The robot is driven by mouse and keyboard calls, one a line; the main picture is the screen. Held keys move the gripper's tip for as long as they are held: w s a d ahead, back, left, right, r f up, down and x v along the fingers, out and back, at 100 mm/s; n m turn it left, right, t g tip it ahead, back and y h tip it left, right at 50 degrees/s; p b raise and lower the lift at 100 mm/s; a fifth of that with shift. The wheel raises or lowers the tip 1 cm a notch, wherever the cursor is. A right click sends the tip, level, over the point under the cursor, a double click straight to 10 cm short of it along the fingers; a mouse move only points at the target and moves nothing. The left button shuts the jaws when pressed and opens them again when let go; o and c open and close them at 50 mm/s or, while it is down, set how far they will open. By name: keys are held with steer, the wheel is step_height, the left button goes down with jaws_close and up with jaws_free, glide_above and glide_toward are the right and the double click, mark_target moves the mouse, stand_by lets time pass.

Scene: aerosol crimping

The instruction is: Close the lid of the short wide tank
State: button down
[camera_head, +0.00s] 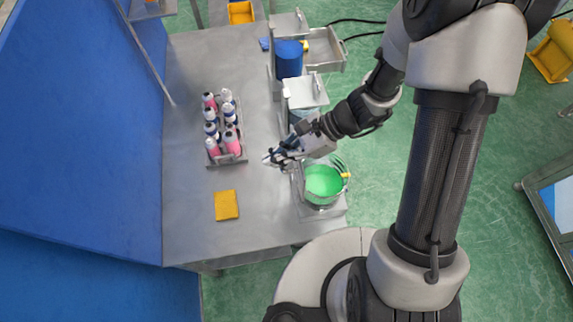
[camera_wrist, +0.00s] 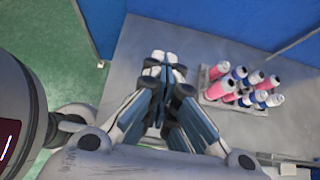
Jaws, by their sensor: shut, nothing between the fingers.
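The short wide tank (camera_head: 323,198) stands at the table's right edge in the head view. It is open at the top and bright green inside. A thin curved bar and a small yellow part show at its upper right rim. I cannot clearly make out its lid; my wrist covers the area just behind the tank. My gripper (camera_head: 268,158) is up and left of the tank, over the table, shut and empty. In the wrist view the gripper's fingertips (camera_wrist: 165,57) are together above bare grey table.
A rack (camera_head: 226,162) of pink and blue-white spray cans stands left of my gripper. A yellow cloth (camera_head: 226,205) lies nearer the front. Behind my arm are a tank with a white square lid (camera_head: 304,92) and a blue tank (camera_head: 289,60). The table's front left is clear.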

steer(key=p+v, duration=0.4)
steer(key=v, duration=0.3)
steer(key=shift+w+d+p, duration=0.3)
steer(key=shift+d+p, duration=0.1)
steer(key=shift+d, duration=0.05)
stand_by(0.3)
stand_by(1.0)
steer(key=s+d+n+t+h+b, duration=0.7)
steer(key=n+b, duration=0.8)
steer(key=b, duration=0.8)
steer(key=s+d+h, duration=0.2)
steer(key=s+d, duration=0.2)
steer(key=d, duration=0.1)
steer(key=shift+f+h, duration=0.25)
steer(key=shift+h, duration=0.15)
